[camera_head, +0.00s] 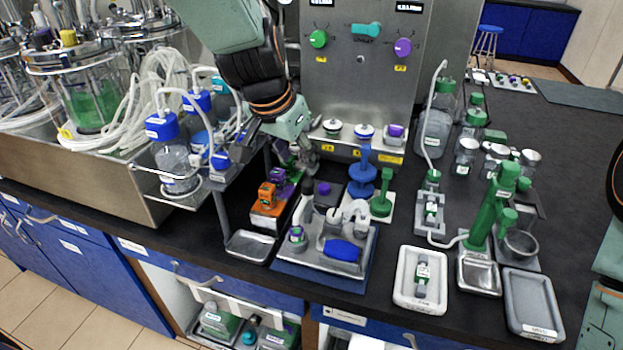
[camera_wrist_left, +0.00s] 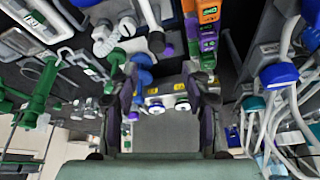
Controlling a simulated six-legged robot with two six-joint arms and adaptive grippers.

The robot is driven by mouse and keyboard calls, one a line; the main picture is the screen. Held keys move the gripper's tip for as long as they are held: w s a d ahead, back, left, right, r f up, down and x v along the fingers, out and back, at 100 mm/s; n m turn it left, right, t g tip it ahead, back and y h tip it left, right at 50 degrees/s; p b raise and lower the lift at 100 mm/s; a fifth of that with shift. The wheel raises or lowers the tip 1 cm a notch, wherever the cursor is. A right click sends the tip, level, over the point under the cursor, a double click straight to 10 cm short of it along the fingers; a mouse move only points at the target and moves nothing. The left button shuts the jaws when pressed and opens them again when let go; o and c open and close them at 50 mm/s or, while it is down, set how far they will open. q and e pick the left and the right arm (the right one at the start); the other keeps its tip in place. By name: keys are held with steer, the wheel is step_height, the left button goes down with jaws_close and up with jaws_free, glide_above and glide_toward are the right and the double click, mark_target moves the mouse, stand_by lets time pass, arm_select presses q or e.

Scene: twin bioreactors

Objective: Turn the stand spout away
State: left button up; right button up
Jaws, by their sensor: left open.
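A tall green stand (camera_head: 487,215) with side arms stands at the right of the bench, behind a small metal tray (camera_head: 480,277). A green fitting that looks like the same stand shows at the left of the left wrist view (camera_wrist_left: 40,92). I cannot tell which of its arms is the spout. A smaller blue stand (camera_head: 362,168) is near the middle, before the grey panel. My left gripper (camera_head: 278,148) is open and empty, above the bench left of the blue stand, far from the green stand. Its spread fingers show in the left wrist view (camera_wrist_left: 162,82).
Bottles with blue caps (camera_head: 172,155) and looped tubes crowd the left. An orange block (camera_head: 266,197) and a metal tray with a blue piece (camera_head: 341,250) lie below my gripper. White (camera_head: 402,302) and grey (camera_head: 545,325) trays line the front right edge.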

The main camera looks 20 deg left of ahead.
mark_target(307, 182)
arm_select(q)
steer(key=x, duration=0.3)
steer(key=b+x, duration=0.1)
steer(key=x, duration=0.2)
steer(key=shift+d+f, duration=0.25)
steer(key=shift+f, duration=0.05)
steer(key=shift+a+f, duration=0.1)
steer(key=shift+f, duration=0.2)
steer(key=shift+s+f, duration=0.1)
steer(key=shift+s, duration=0.1)
steer(key=shift+w+f, duration=0.1)
steer(key=shift+w, duration=0.15)
steer(key=shift+c, duration=0.2)
steer(key=shift+w+f, duration=0.1)
steer(key=shift+c, duration=1.4)
steer(key=shift+s, duration=0.25)
steer(key=c, duration=0.3)
jaws_close()
